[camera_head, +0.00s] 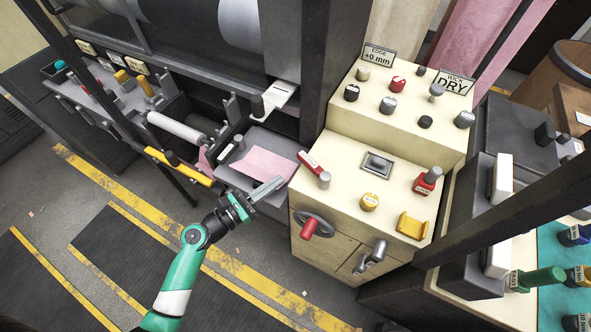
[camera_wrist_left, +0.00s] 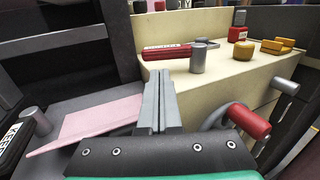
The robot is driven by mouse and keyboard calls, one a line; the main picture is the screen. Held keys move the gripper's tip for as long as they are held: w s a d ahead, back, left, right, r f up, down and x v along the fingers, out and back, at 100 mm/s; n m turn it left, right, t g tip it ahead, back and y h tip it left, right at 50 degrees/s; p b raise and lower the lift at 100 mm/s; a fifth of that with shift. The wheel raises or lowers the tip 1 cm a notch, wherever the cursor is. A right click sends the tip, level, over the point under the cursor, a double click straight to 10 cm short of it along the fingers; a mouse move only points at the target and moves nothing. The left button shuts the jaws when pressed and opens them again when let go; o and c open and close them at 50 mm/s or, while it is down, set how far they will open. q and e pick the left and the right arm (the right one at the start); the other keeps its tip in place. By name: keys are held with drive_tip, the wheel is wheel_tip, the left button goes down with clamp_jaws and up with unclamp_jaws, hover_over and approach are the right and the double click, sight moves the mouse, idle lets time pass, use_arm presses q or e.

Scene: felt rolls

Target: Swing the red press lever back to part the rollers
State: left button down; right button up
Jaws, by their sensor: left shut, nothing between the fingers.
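A red bar with a white label, which looks like the red press lever (camera_head: 310,161), lies along the left edge of the cream console top. A grey cylindrical knob (camera_head: 324,180) stands at its near end. In the left wrist view the red lever (camera_wrist_left: 167,52) is beyond the fingertips, and its label is too small to read. My left gripper (camera_head: 272,186) is shut and empty, left of and below the lever, over the front of the grey tray; it also shows in the left wrist view (camera_wrist_left: 160,88). It is apart from the lever. The rollers' gap cannot be made out.
A red-handled crank wheel (camera_head: 312,226) juts from the console front, close to my gripper's right. A pink felt sheet (camera_head: 266,162) lies on the grey tray. A yellow bar (camera_head: 178,166) and a white roller (camera_head: 178,130) are to the left. The console top (camera_head: 345,185) carries several knobs.

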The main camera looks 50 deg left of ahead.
sight(304, 164)
use_arm(q)
drive_tip(key=w, duration=0.4)
drive_tip(key=w+b, duration=0.1)
drive_tip(key=w, duration=0.2)
drive_tip(key=shift+w+d, duration=0.1)
drive_tip(key=shift+d, duration=0.15)
drive_tip(key=shift+d, duration=0.15)
